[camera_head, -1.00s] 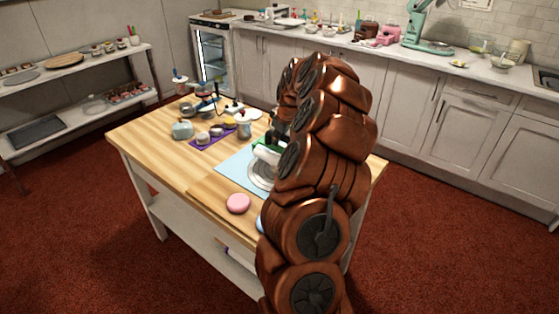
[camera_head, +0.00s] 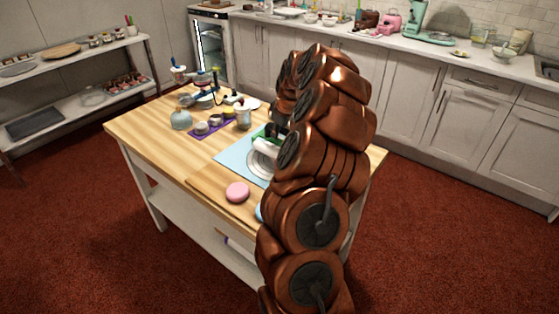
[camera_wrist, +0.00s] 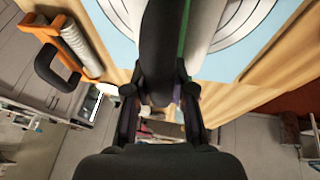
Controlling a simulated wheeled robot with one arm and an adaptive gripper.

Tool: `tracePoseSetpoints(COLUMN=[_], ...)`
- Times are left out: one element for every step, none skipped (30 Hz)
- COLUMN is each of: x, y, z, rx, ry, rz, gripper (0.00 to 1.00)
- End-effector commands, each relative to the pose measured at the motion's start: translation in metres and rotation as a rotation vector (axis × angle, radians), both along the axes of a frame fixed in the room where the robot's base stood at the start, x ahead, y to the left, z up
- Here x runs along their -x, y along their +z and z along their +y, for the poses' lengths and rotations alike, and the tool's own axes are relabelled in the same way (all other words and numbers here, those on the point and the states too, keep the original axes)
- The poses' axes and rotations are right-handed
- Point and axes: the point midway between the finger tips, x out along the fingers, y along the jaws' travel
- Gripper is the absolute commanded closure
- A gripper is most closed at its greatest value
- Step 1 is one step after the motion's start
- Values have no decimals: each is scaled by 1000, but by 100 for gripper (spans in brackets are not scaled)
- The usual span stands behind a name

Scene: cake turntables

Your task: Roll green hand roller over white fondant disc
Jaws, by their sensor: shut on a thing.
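The green hand roller (camera_head: 267,142) has a green frame and a white cylinder, and shows just left of my arm in the head view. In the wrist view its white cylinder (camera_wrist: 203,32) shows beside the dark finger. My gripper (camera_wrist: 163,95) is shut on the roller. The white fondant disc (camera_head: 258,164) is round and pale, on a light blue mat (camera_head: 230,160). The roller is over the disc's far part; I cannot tell whether they touch. The disc's edge (camera_wrist: 250,22) shows in the wrist view. My arm hides the disc's right side.
A pink disc (camera_head: 237,192) lies on the wooden table (camera_head: 165,150) near its front edge. A purple mat (camera_head: 205,132) with small pots and a jar (camera_head: 243,119) stand behind. An orange-handled roller (camera_wrist: 68,50) shows in the wrist view. The table's left front is clear.

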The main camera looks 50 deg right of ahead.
Motion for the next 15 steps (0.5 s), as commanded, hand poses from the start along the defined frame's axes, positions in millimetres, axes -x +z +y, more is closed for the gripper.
tracePoseSetpoints(x=[0,0,0,0,0,0,0,0,0,0,0,0,0,0,0], y=[-1,-2,-3,-4,-4,-4,-4,-4,-4,-4,-4,-5,-5,-6,-6], z=[0,0,0,0,0,0,0,0,0,0,0,0,0,0,0], rx=[1,1,1,1,1,1,1,1,1,1,1,0,0,0,0], ry=[0,0,0,0,0,0,0,0,0,0,0,0,0,0,0], rz=[-1,-1,-1,-1,-1,-1,-1,-1,-1,-1,-1,0,0,0,0], gripper=[100,100,100,100,100,100,100,100,100,100,100,100,100,100,100])
